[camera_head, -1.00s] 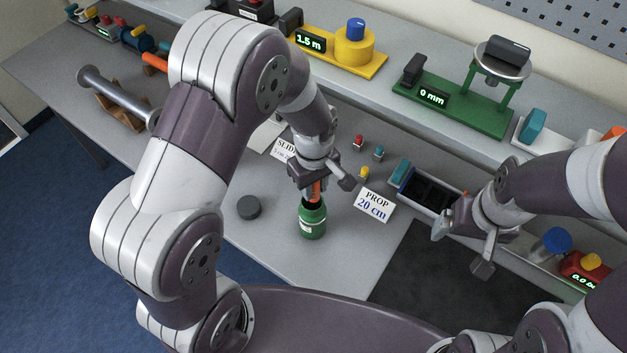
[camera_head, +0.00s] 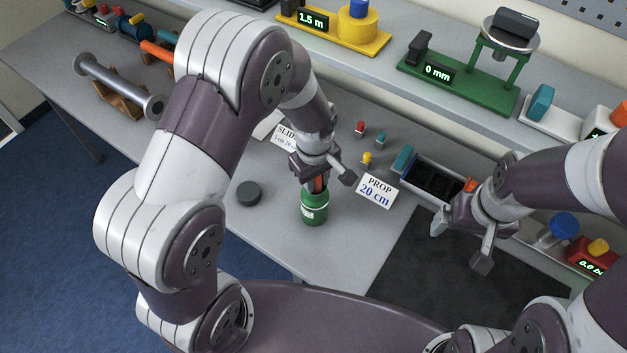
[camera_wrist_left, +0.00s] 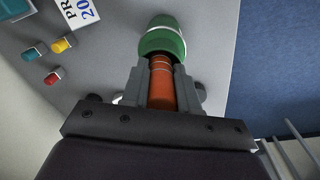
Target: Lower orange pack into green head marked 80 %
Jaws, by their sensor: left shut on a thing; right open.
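The green head (camera_head: 314,208) stands upright on the table in the head view, with a white label on its side that is too small to read. My left gripper (camera_head: 318,176) is directly above it, shut on the orange pack (camera_head: 319,185). In the left wrist view the orange pack (camera_wrist_left: 161,88) sits between the fingers, and its far end meets the green head (camera_wrist_left: 162,40). I cannot tell how deep the pack's end is inside. My right gripper (camera_head: 462,242) is open and empty over the dark mat.
A "PROP 20 cm" card (camera_head: 376,191) lies right of the green head. A dark round cap (camera_head: 249,193) lies to its left. Small red, teal and yellow pieces (camera_head: 366,158) stand behind. A tray with dark compartments (camera_head: 432,180) is at the right, beyond the dark mat (camera_head: 420,270).

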